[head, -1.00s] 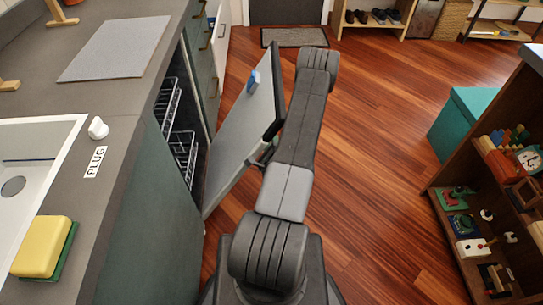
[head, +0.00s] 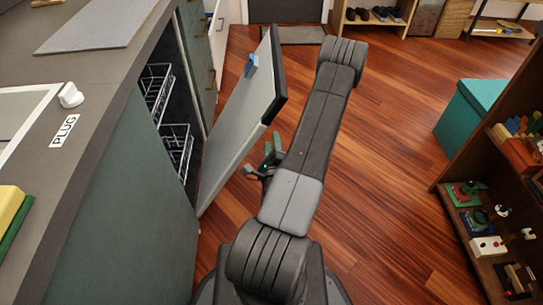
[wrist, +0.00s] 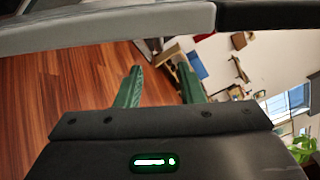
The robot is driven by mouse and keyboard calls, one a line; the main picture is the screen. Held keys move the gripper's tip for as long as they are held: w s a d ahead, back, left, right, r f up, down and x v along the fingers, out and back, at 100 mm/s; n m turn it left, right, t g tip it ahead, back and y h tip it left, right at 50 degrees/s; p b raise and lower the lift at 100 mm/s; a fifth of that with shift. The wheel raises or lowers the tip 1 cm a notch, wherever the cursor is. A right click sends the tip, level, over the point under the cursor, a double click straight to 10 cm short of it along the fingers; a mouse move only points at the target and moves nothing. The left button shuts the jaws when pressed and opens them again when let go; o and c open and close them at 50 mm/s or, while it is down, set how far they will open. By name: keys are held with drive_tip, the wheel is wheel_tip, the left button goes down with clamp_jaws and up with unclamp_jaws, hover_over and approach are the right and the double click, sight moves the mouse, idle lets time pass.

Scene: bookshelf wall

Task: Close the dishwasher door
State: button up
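The dishwasher door (head: 238,130) stands partly open in the head view, tilted out from the counter front, with a dark top edge and a small blue item (head: 251,66) on its inner face. Wire racks (head: 178,150) show in the opening behind it. My gripper (head: 268,158) is on the door's outer side, between the door and my arm, its green fingers partly hidden. In the wrist view, the door's grey and black edge (wrist: 110,30) crosses the top, and my gripper (wrist: 158,70) has its fingers apart with nothing between them. I cannot tell whether it touches the door.
A wooden shelf unit (head: 455,205) and a teal box (head: 468,115) stand at right. The wooden floor (head: 400,150) between is clear.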

drive_tip(key=shift+s+f+b, duration=0.1)
drive_tip(key=shift+s+b, duration=0.6)
drive_tip(key=shift+b, duration=0.7)
